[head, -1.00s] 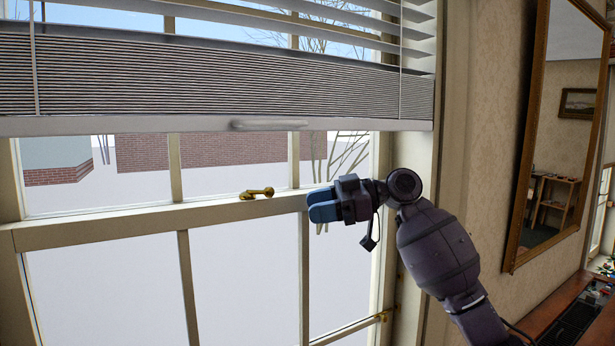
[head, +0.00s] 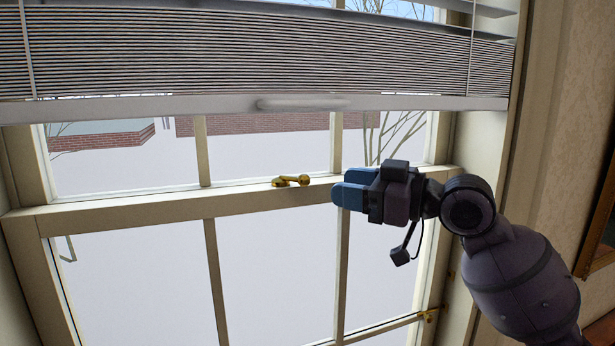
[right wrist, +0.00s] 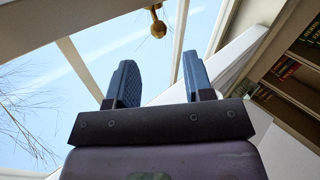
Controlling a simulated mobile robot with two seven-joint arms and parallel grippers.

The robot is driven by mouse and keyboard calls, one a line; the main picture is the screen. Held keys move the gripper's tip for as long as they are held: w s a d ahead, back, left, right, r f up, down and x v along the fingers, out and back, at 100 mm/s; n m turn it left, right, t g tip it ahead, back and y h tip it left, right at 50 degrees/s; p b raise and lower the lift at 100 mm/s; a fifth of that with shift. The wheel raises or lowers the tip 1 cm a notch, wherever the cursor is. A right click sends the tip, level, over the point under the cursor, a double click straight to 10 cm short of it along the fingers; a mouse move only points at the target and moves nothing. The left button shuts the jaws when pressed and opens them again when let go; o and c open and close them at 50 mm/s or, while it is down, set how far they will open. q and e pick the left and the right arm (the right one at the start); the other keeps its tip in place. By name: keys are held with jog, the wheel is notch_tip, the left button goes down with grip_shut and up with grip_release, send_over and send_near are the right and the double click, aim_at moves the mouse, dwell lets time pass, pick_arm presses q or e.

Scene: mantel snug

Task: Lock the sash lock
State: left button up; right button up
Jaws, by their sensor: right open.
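The brass sash lock (head: 290,181) sits on the window's meeting rail (head: 150,208), with its knobbed lever pointing to the right along the rail. My right gripper (head: 341,190) is just right of the lock and slightly nearer to me, pointing left, apart from it. In the right wrist view the lock's round knob (right wrist: 158,28) shows beyond and between the two blue fingers (right wrist: 155,80), which are spread with nothing between them. The left gripper is not in view.
A partly raised blind (head: 180,108) hangs above the rail, its bottom bar over the lock. A brass fitting (head: 428,314) is on the window frame at lower right. The wall and a mirror frame (head: 600,235) stand to the right.

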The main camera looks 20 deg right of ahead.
aim_at(304, 180)
jog(key=p+x, duration=0.2)
jog(key=x, duration=0.6)
jog(key=shift+w+a, duration=0.15)
jog(key=shift+w, duration=0.15)
jog(key=shift+f, duration=0.1)
grip_shut()
